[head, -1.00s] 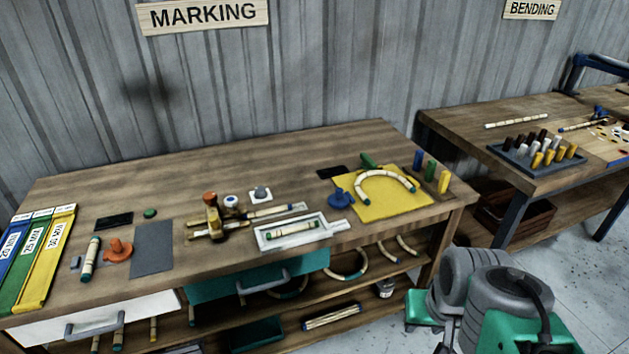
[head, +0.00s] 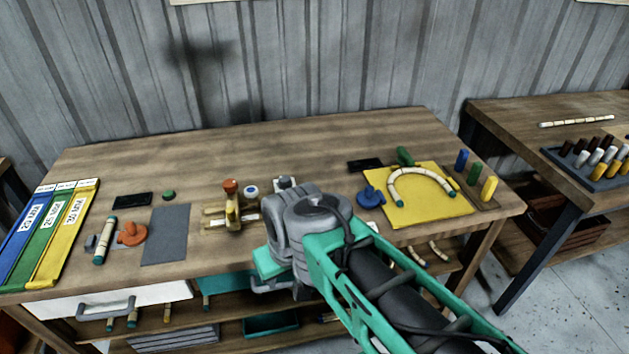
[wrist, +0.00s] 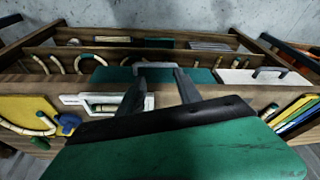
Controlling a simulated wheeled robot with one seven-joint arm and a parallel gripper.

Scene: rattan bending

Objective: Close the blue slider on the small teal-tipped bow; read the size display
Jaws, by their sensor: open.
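The small bow (head: 422,178), pale cane with teal tips, lies curved on a yellow mat (head: 430,209) at the right of the bench. The blue slider (head: 371,195) sits at the mat's left edge, apart from the bow's left end. A green block (head: 404,156) stands behind the bow. A dark, display-like panel (head: 366,164) lies behind the slider; no reading is legible. The wrist view shows the slider (wrist: 68,124) and part of the bow (wrist: 28,128) at left. My gripper (wrist: 160,74) is open and empty, away from both; the head view hides its fingers.
Blue, green and yellow pegs (head: 474,174) stand right of the mat. A brass-coloured fixture (head: 233,208) and an orange piece (head: 131,234) are left of my arm. A white tray holding a cane piece (wrist: 85,99) is near the bench's front edge. Drawers and shelves lie below.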

